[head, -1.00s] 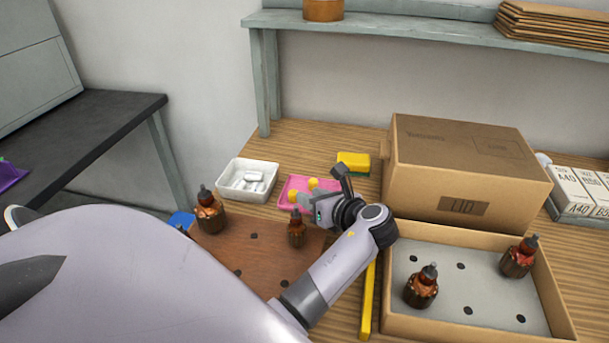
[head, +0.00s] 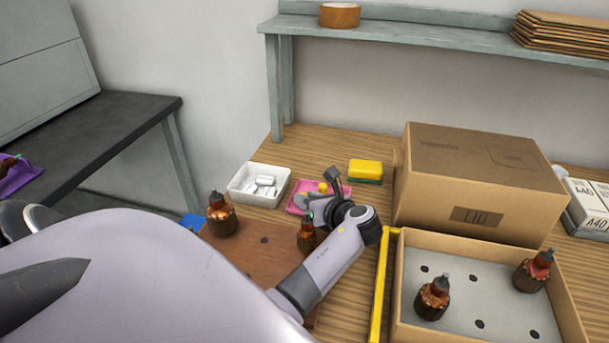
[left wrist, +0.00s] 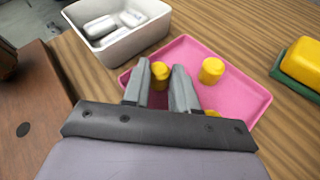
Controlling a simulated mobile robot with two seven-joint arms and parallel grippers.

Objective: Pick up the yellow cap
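Yellow caps lie in a pink tray (left wrist: 250,97). In the left wrist view one yellow cap (left wrist: 160,72) is between the fingertips of my left gripper (left wrist: 160,70). The two fingers are apart, one on each side of it; whether they touch it is unclear. A second cap (left wrist: 211,70) stands to the right of the fingers, and a third (left wrist: 212,113) is partly hidden by the gripper. In the head view the left gripper (head: 307,203) is over the pink tray (head: 341,197), and its wrist hides part of it. My right gripper is not in view.
A white bin (head: 247,197) with white pieces is left of the tray. Brown armatures stand on a wooden board (head: 246,254). A cardboard box (head: 478,185) and an open crate (head: 575,310) are to the right.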

